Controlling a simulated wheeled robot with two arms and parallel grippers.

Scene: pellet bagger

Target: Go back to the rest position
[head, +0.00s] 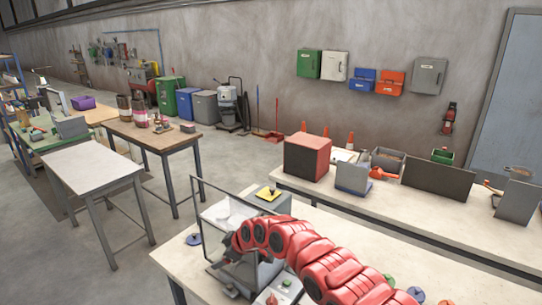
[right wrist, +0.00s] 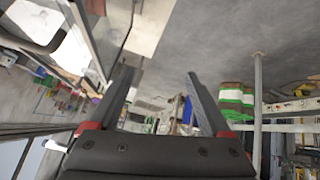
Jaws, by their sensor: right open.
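My right arm comes in from the lower right of the head view, and its gripper (head: 228,258) is at a clear-walled, dark-framed box (head: 200,192) on the near bench (head: 335,236). From the head view I cannot tell whether the gripper is inside the box or in front of it. In the right wrist view the two dark fingers of the right gripper (right wrist: 160,84) stand wide apart with nothing between them. My left gripper is not in view.
A grey unit with a yellow-topped plate (head: 268,193) stands beside the box. Coloured discs, one green (head: 390,279), lie near my arm. A red box (head: 307,157) and a dark panel (head: 438,180) stand on the bench behind. Open floor (head: 165,255) lies left.

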